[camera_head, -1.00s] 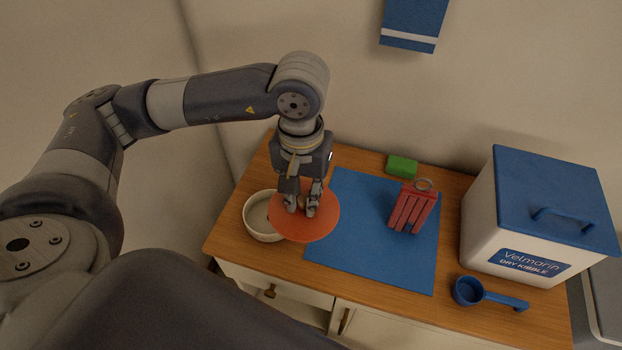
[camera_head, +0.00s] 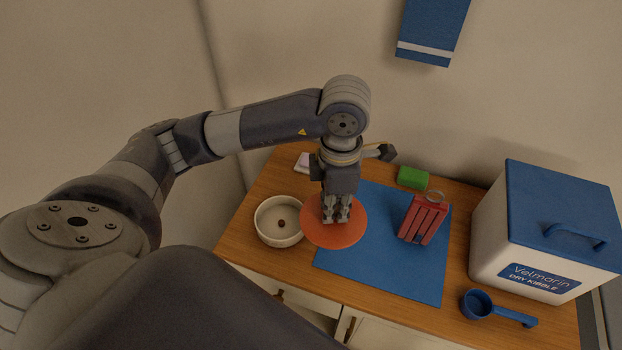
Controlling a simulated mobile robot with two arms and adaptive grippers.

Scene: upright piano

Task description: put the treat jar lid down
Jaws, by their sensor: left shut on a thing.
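The treat jar lid appears as a round, flat orange disc (camera_head: 345,234). My left gripper (camera_head: 337,218) points down at its middle and is shut on it; the fingers hide the part they grip. The lid overlaps the left edge of the blue mat (camera_head: 390,270) and the bare wood beside it. I cannot tell whether it touches the surface or hangs just above. No open jar that I can make out is in view. My right gripper is not in view.
A white bowl (camera_head: 262,236) with a small brown piece inside is close left of the lid. A red ribbed object (camera_head: 422,220) stands on the mat, a green block (camera_head: 412,178) behind it. A blue scoop (camera_head: 477,304) and kibble bin (camera_head: 548,270) are right. The mat's front is clear.

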